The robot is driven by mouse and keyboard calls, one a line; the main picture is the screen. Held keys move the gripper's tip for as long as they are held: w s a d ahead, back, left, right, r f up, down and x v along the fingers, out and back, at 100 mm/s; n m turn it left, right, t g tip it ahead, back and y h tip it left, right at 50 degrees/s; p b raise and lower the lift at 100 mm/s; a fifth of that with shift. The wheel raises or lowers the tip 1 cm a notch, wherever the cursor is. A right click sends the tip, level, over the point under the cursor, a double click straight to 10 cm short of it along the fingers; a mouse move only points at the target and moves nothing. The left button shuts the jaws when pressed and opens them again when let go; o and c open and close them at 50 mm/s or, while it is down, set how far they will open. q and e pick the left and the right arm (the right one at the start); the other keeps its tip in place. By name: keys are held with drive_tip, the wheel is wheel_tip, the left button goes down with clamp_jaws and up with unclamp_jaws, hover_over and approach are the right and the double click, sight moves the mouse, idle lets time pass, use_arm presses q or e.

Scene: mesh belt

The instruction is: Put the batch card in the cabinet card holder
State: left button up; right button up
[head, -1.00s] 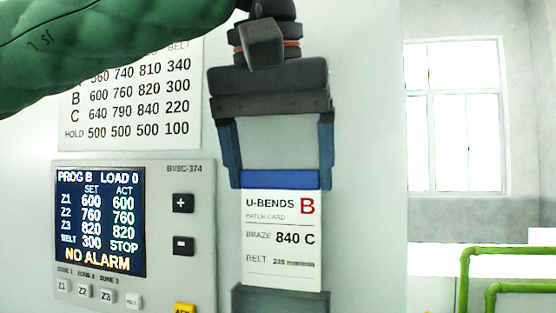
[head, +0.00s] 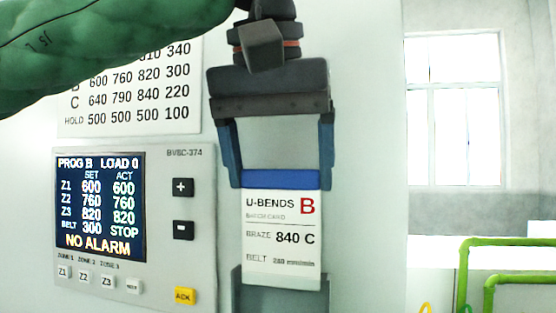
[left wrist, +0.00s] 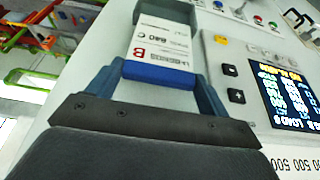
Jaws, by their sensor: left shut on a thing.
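The batch card (head: 282,232) is white with a blue top band, "U-BENDS B" and "BRAZE 840 C"; it hangs upright. My left gripper (head: 281,180) is shut on its blue band, one blue finger at each side. In the left wrist view the card (left wrist: 163,32) extends beyond the fingers (left wrist: 158,72). The grey card holder (head: 237,296) is on the cabinet face at the bottom of the head view. The card's lower edge overlaps the holder's upper part; I cannot tell whether it is inside or in front. My right gripper is not in view.
A control panel (head: 208,230) with a lit screen (head: 100,207) reading "NO ALARM" is left of the card. A printed settings chart (head: 140,100) is above it. Green rails (head: 510,243) and a window stand at the right, away from the cabinet.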

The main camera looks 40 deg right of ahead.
use_arm(q)
drive_tip(key=shift+f+b, duration=2)
drive_tip(key=shift+f, duration=1.15)
drive_tip(key=o, duration=1.2)
drive_tip(key=shift+s+a+r, duration=0.15)
drive_tip(key=shift+r, duration=0.35)
drive_tip(key=b, duration=0.2)
approach(279, 233)
drive_tip(key=shift+f, duration=0.35)
